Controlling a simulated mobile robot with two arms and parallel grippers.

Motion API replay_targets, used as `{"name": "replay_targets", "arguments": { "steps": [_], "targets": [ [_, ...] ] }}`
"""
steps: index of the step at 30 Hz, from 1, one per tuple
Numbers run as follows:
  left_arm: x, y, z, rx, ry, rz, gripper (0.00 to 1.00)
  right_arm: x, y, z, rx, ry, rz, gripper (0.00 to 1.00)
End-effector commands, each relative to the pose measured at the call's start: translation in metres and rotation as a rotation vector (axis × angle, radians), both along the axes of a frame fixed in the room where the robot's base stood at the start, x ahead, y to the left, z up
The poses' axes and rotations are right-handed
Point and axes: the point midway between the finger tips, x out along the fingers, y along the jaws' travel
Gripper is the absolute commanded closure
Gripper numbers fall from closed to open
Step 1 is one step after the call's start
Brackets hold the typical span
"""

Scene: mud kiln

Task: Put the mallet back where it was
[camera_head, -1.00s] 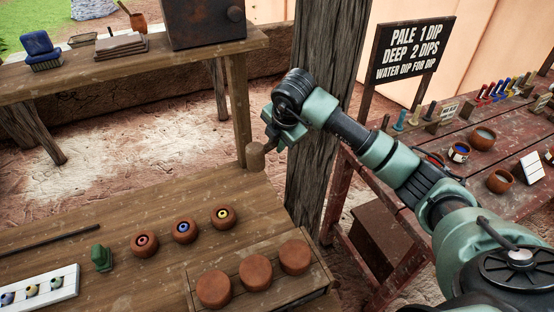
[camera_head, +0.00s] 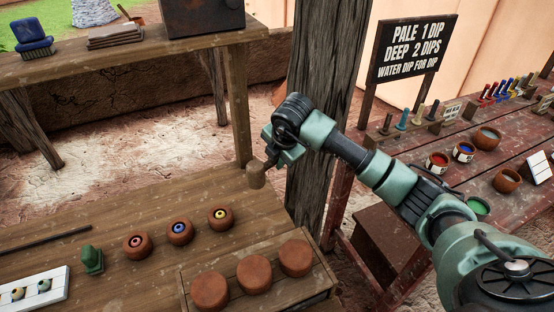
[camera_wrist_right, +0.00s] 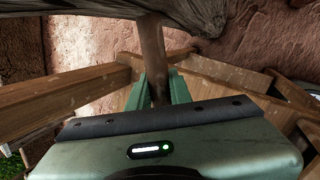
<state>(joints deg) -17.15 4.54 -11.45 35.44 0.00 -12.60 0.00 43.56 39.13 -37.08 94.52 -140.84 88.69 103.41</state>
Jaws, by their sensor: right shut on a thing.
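The mallet's pale wooden head (camera_head: 256,175) hangs below my right gripper (camera_head: 272,158) in the head view, in front of a shelf post near the far edge of the wooden table (camera_head: 130,212). I cannot tell whether the head touches the table. My right gripper is shut on the mallet. In the right wrist view, the brown handle (camera_wrist_right: 152,48) stands between the green fingers (camera_wrist_right: 158,88); the mallet's head is not clear there. My left gripper is not in view.
Several small pots, including a yellow-centred one (camera_head: 220,219), and a green piece (camera_head: 92,261) stand on the table. A wooden block (camera_head: 240,298) carries clay discs. A thick post (camera_head: 325,120) rises close to my right arm. A red table (camera_head: 450,135) holds bowls.

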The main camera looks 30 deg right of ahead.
Motion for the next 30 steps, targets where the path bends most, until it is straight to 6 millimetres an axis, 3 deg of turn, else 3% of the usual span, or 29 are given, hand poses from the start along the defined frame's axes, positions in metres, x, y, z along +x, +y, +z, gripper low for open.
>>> {"name": "replay_targets", "arguments": {
  "steps": [11, 12, 14, 23, 29, 30],
  "targets": [
    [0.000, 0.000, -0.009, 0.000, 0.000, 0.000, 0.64, 0.000, 0.000, -0.008, 0.001, -0.002, -0.001, 1.00],
    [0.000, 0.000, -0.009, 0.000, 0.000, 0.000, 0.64, 0.000, 0.000, -0.009, 0.000, 0.000, 0.000, 0.72],
    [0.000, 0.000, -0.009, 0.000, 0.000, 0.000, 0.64, 0.000, 0.000, -0.009, 0.000, 0.000, 0.000, 0.58],
    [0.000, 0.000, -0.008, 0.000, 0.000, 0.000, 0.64, 0.000, 0.000, -0.008, 0.000, 0.000, 0.000, 0.58],
    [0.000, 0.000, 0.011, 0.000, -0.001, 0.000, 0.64, 0.000, 0.000, 0.011, 0.000, 0.000, 0.000, 0.58],
    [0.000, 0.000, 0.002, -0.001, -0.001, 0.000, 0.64, -0.003, 0.000, 0.013, 0.000, -0.005, 0.001, 0.58]
  ]
}}
